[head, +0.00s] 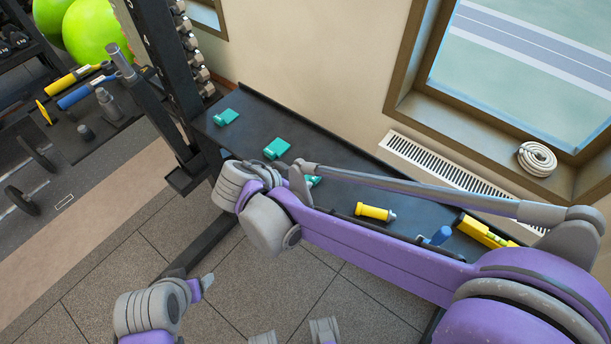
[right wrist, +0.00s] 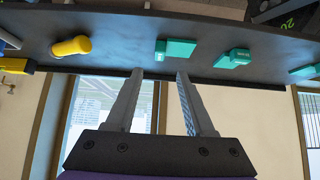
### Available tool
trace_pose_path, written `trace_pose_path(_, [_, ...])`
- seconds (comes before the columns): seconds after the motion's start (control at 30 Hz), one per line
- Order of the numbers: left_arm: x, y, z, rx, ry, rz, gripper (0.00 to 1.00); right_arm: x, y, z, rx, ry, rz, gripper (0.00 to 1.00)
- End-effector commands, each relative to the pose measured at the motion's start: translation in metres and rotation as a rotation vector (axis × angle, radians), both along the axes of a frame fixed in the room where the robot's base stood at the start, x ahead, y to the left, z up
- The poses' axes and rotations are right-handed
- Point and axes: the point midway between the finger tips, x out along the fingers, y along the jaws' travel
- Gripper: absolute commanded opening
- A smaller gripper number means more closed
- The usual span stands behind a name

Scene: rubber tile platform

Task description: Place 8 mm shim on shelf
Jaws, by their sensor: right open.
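Three teal shims lie on a long dark shelf (head: 262,113): one at the left end (head: 226,117), one in the middle (head: 277,148), and one (head: 313,181) partly hidden behind my right arm. They also show in the right wrist view, the nearest (right wrist: 175,50) just beyond the fingertips, then a second shim (right wrist: 233,58) and a third (right wrist: 305,70) to the right. I cannot read any thickness marks. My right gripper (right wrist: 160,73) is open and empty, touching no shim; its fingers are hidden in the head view.
A yellow cylinder (head: 375,212), a blue object (head: 438,236) and a yellow level (head: 485,231) lie farther right on the shelf. A dumbbell rack (head: 165,60) stands at its left end. A coiled rope (head: 537,159) lies on the windowsill.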

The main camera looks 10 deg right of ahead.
Motion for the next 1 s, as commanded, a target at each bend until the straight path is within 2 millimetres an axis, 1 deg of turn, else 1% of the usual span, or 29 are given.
trace_pose_path(0.03, [0.0, 0.0, 0.002, 0.0, -0.001, 0.0, 0.7, -0.004, 0.005, 0.007, 0.0, 0.0, 0.003, 0.54])
trace_pose_path(0.1, [0.0, 0.0, 0.002, 0.0, -0.001, 0.0, 0.7, -0.007, 0.01, 0.013, 0.001, 0.001, 0.001, 0.54])
trace_pose_path(0.27, [0.0, 0.0, 0.003, 0.0, -0.001, 0.0, 0.7, -0.012, 0.015, 0.021, 0.0, 0.001, -0.001, 0.54])
trace_pose_path(0.37, [0.0, 0.0, 0.003, 0.0, -0.001, 0.0, 0.7, -0.013, 0.015, 0.022, 0.0, 0.002, 0.0, 0.54])
trace_pose_path(0.47, [0.001, 0.0, 0.003, 0.0, -0.001, 0.0, 0.7, -0.018, 0.006, 0.019, 0.006, 0.038, 0.025, 0.54])
trace_pose_path(0.57, [0.001, 0.0, 0.003, 0.0, -0.001, 0.0, 0.7, -0.037, -0.02, 0.012, 0.028, 0.138, 0.106, 0.54])
trace_pose_path(0.6, [0.001, 0.0, 0.003, 0.0, -0.001, 0.0, 0.7, -0.048, -0.032, 0.007, 0.045, 0.189, 0.158, 0.54])
trace_pose_path(0.67, [0.001, 0.0, 0.003, 0.0, -0.001, 0.0, 0.7, -0.068, -0.05, 0.0, 0.077, 0.261, 0.253, 0.54])
trace_pose_path(0.73, [0.0, 0.0, 0.003, 0.0, -0.001, 0.0, 0.7, -0.093, -0.066, -0.01, 0.117, 0.322, 0.38, 0.54])
trace_pose_path(0.8, [0.0, 0.0, 0.003, 0.0, -0.001, 0.0, 0.7, -0.115, -0.077, -0.018, 0.149, 0.353, 0.508, 0.54])
trace_pose_path(0.9, [0.0, 0.0, 0.003, 0.0, -0.001, 0.0, 0.7, -0.141, -0.085, -0.028, 0.171, 0.351, 0.668, 0.54])
trace_pose_path(1.0, [0.0, 0.0, 0.003, 0.0, -0.001, 0.0, 0.7, -0.158, -0.089, -0.035, 0.166, 0.325, 0.785, 0.54])
